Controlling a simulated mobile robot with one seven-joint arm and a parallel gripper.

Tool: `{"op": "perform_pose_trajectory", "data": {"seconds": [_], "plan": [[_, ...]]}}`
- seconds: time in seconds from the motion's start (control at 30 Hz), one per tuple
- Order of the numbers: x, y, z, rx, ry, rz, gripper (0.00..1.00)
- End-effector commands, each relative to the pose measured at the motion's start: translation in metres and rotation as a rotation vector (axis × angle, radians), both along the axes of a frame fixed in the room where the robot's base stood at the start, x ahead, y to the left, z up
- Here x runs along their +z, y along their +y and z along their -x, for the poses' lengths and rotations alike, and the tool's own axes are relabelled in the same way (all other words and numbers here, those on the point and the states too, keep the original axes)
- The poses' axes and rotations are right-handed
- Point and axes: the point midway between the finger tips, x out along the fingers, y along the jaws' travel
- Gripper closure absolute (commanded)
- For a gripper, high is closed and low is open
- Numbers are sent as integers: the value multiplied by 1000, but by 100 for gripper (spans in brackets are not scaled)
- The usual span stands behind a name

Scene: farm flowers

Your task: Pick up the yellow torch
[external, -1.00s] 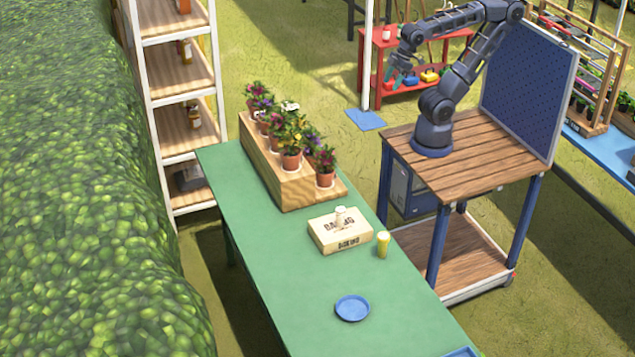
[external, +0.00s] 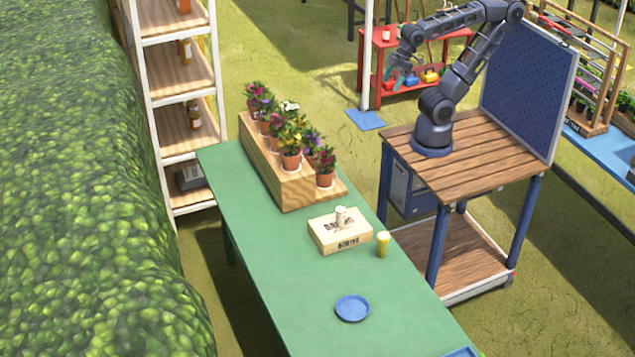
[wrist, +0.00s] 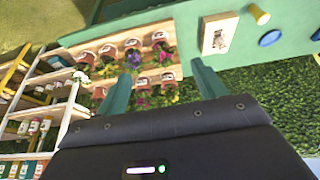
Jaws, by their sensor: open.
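The yellow torch (external: 383,245) appears to be the small yellow cylinder with a pale top, standing upright on the green table (external: 270,265), at the right edge beside a cream box. It also shows in the wrist view (wrist: 259,14) at the top right, beyond my right finger. My gripper (external: 400,76) hangs high in the air, well above and behind the table in the external view, apart from the torch. In the wrist view my gripper (wrist: 160,70) has its two teal fingers spread wide with nothing held between them.
A wooden planter stand (external: 330,190) with several potted flowers is farther back. A blue plate (external: 352,308) lies in front. A hedge (external: 90,220) runs along the left.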

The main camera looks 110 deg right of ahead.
Motion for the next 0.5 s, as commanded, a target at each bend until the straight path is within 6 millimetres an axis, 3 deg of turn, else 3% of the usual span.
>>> {"op": "perform_pose_trajectory", "data": {"seconds": [0.3, 0.5], "plan": [[0, 2, -4, 10, 4, 2, 31], [2, 16, -35, 76, 34, 17, 31]]}}
